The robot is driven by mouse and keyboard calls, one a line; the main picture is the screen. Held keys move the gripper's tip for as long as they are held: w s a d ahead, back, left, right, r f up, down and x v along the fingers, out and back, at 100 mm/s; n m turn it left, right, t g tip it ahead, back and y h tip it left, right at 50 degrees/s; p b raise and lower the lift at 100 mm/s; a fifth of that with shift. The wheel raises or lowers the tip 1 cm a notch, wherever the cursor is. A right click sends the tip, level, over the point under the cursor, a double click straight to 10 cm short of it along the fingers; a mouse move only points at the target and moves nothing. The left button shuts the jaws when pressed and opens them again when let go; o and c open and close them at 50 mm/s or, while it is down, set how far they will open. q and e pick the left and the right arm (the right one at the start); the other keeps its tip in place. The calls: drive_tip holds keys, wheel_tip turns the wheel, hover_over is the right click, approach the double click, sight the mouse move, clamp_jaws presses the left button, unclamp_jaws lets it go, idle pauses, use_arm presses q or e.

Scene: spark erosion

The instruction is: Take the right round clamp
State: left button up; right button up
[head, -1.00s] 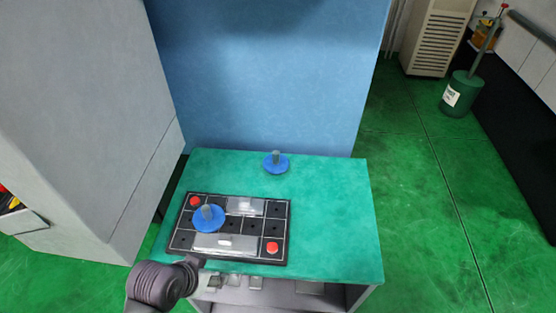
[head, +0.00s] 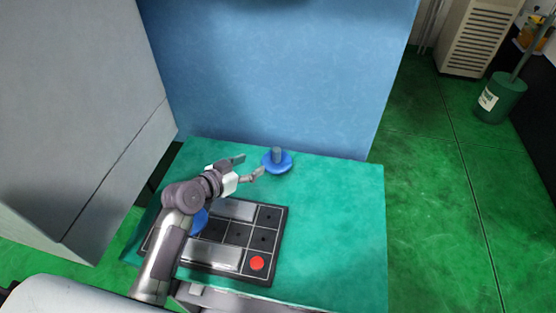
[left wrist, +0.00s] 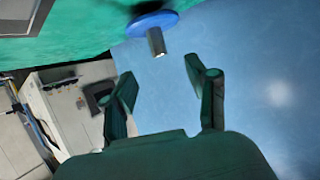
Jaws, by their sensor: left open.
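The right round clamp (head: 279,165) is a blue disc with a grey upright stem, standing at the back of the green table. It also shows at the top of the left wrist view (left wrist: 153,21), its stem beyond the fingertips. My left gripper (head: 249,165) is open and empty just left of this clamp, its fingers pointing towards it; in the left wrist view its two fingers (left wrist: 160,78) are spread with nothing between them. A second blue round clamp (head: 200,222) is on the black grid plate, mostly hidden by my left arm. My right gripper is out of view.
The black grid plate (head: 262,239) holds grey metal blocks and a red round piece (head: 257,263). A blue wall (head: 280,80) rises right behind the table (head: 335,230). A grey cabinet (head: 80,110) stands at left. The table's right side is clear.

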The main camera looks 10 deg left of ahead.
sight(273, 154)
use_arm(q)
drive_tip(key=x, duration=0.7)
drive_tip(key=shift+d+p, duration=0.1)
drive_tip(key=shift+p, duration=0.25)
drive_tip(key=shift+w+d+f, duration=0.1)
drive_tip(key=shift+w, duration=0.1)
drive_tip(key=shift+w+d, duration=0.1)
drive_tip(key=shift+w, duration=0.1)
drive_tip(key=p+x, duration=0.1)
drive_tip(key=x, duration=0.3)
drive_tip(key=shift+w+d+f, duration=0.25)
drive_tip(key=shift+f, duration=0.05)
drive_tip(key=c, duration=1)
drive_tip(key=shift+r, duration=0.1)
clamp_jaws()
